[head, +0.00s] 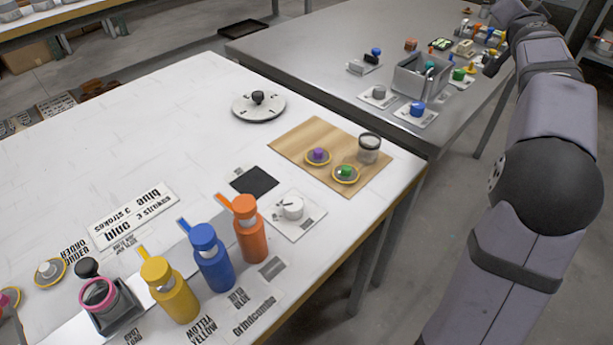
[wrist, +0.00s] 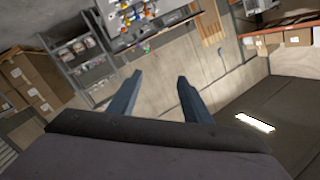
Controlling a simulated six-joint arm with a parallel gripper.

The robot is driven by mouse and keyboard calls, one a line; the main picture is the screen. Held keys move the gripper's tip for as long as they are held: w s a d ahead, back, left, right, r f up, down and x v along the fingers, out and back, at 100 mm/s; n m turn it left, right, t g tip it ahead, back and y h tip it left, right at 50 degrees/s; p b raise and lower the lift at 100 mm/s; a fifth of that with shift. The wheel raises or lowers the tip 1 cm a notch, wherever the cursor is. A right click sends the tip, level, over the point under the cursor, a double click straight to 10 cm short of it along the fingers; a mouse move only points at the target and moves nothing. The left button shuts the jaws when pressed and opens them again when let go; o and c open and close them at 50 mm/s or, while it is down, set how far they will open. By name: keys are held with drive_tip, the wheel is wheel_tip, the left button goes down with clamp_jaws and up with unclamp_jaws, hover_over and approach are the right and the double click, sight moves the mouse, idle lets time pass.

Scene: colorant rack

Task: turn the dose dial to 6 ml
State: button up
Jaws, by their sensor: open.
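A white knob (head: 292,207) sits on a square white plate with dark markings, right of the orange bottle on the white table. A round pale disc with a black knob (head: 258,104) lies further back on the same table. I cannot tell for certain which of these is the dose dial, and no setting is readable. My gripper (wrist: 159,78) is open and empty in the wrist view, its two blue-grey fingers apart. It points at the far room, away from both knobs. In the head view my arm reaches to the upper right, over the metal table.
Yellow (head: 171,292), blue (head: 212,262) and orange (head: 250,230) bottles stand at the white table's front. A wooden board (head: 295,138) bears a jar (head: 369,149) and two small knobbed discs. The metal table (head: 300,45) holds a grey bin (head: 418,78) and small parts. The white table's back left is clear.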

drive_tip(key=w+a+f+n+g+y+p, duration=0.1)
drive_tip(key=w+a+f+n+y+p, duration=0.3)
drive_tip(key=a, duration=0.7)
drive_tip(key=s+a+n+g+y+p, duration=0.1)
drive_tip(key=a+n+g+y+p, duration=0.15)
drive_tip(key=a+n+p, duration=0.65)
drive_tip(key=s+a+f+n+g+y+p, duration=0.2)
drive_tip(key=s+a+f+n, duration=0.1)
drive_tip(key=a, duration=0.6)
drive_tip(key=s+a+f+n+g+y+p, duration=0.1)
drive_tip(key=s+a+f+n+p, duration=0.2)
drive_tip(key=a, duration=0.5)
drive_tip(key=n+g+h+p, duration=0.2)
drive_tip(key=n+g+p, duration=0.7)
drive_tip(key=n+p, duration=0.75)
hover_over(293, 203)
drive_tip(key=shift+w+a+f+n+b, duration=0.1)
drive_tip(key=shift+f+n+b, duration=0.1)
drive_tip(key=shift+f, duration=0.3)
drive_tip(key=shift+w+f+n+b, duration=0.1)
drive_tip(key=shift+f+b, duration=0.05)
drive_tip(key=shift+f, duration=0.3)
drive_tip(key=shift+s+h, duration=0.25)
drive_tip(key=shift+s, duration=0.1)
drive_tip(key=shift+w+f+p, duration=0.1)
drive_tip(key=shift+f+p, duration=0.45)
drive_tip(key=shift+f, duration=3.2)
